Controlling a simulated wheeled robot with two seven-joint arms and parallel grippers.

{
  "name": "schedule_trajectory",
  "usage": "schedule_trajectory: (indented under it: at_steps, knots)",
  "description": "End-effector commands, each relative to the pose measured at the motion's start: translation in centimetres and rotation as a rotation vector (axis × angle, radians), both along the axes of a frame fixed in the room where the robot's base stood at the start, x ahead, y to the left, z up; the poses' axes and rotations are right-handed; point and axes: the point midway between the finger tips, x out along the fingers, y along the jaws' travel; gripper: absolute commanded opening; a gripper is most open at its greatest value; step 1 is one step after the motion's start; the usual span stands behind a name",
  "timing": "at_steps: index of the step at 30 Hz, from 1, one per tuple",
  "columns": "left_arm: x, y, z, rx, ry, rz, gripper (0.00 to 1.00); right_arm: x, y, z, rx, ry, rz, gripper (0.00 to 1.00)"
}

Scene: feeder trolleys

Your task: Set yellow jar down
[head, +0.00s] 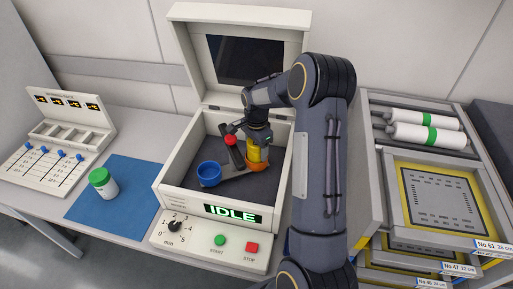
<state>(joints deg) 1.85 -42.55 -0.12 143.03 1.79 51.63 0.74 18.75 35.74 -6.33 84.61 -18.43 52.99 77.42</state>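The yellow jar (254,153) is upright inside the open mixer box. Its lower part is at the orange cup (259,168) and appears to be within its rim; I cannot tell whether it rests on the cup's bottom. My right gripper (257,141) comes down from above and is shut on the jar's top, which it hides. The blue cup (208,174) is empty at the other end of the grey rotor arm (235,172). A red knob (231,139) on a dark bar is left of my gripper. My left gripper is not in view.
The mixer's lid (204,60) stands open behind; its panel reads IDLE (232,213). A green-lidded white jar (103,182) stands on the blue mat (127,205). A grey rack (58,138) is at left. A trolley with trays (399,205) and white rolls (428,136) is at right.

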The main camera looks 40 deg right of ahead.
Motion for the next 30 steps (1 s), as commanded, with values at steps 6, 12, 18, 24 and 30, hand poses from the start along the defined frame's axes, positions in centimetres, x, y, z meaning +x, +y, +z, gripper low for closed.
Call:
schedule_trajectory:
  at_steps: [6, 12, 18, 24, 30]
  knots:
    - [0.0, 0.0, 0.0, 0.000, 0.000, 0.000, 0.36, 0.0, 0.0, 0.0, 0.000, 0.001, 0.000, 0.81]
    - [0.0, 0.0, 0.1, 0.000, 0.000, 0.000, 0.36, 0.0, 0.0, 0.1, 0.000, 0.000, 0.000, 0.81]
    - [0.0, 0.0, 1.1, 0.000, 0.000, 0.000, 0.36, 0.0, 0.0, 1.5, 0.000, -0.001, 0.000, 0.81]
    - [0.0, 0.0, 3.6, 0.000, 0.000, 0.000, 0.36, 0.0, 0.0, 5.1, 0.000, -0.001, 0.001, 0.81]
    - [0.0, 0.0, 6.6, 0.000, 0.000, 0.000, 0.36, 0.0, 0.0, 9.7, -0.001, -0.001, 0.000, 0.81]
